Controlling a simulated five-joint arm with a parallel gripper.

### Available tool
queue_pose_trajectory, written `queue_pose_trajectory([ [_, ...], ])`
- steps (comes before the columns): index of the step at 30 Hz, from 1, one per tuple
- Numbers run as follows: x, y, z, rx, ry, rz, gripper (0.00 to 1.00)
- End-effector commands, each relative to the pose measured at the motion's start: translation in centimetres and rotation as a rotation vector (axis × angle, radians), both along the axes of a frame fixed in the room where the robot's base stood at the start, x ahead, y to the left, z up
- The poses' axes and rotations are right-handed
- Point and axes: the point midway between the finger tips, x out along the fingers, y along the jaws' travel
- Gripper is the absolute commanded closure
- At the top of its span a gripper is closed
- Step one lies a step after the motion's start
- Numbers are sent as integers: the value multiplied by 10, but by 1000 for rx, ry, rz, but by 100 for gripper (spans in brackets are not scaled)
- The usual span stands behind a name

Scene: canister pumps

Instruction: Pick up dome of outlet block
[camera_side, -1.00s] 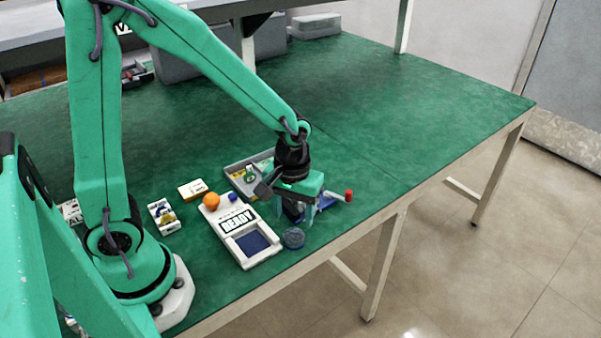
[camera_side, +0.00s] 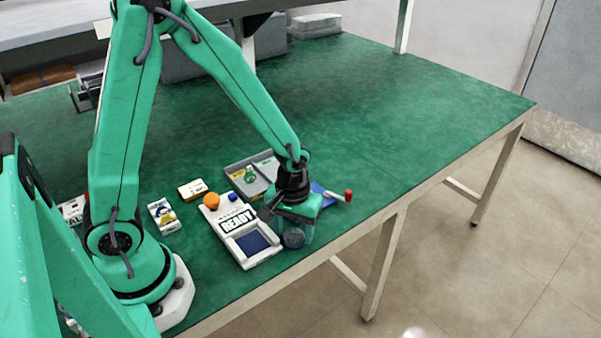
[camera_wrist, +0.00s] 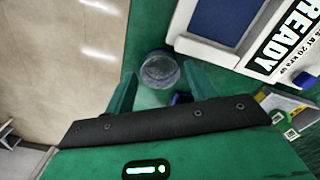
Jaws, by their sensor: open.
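A small round, clear grey-blue dome (camera_side: 293,240) stands on the green table near its front edge, just right of the white READY panel. In the wrist view the dome (camera_wrist: 160,70) lies ahead of my gripper (camera_wrist: 162,84), roughly between the lines of its two green fingers. The fingers are apart and nothing is gripped. In the side view my gripper (camera_side: 295,222) is low over the table, right at the dome and partly overlapping it. A blue part with a red-tipped lever (camera_side: 347,195) is behind my gripper. Whether it is the outlet block I cannot tell.
The READY panel (camera_side: 260,260) stands close on the left of the dome. A grey tray (camera_side: 232,168) with small parts is behind it. An orange ball (camera_side: 211,199) and small boxes (camera_side: 163,216) are further left. The table's back right is clear.

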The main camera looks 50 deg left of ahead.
Motion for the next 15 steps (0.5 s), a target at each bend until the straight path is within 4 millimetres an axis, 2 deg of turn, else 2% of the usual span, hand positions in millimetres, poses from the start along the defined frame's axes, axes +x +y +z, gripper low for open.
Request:
queue_pose_trajectory([
  [4,0,0,-9,0,1,0,45],
  [15,0,0,-10,0,0,0,45],
])
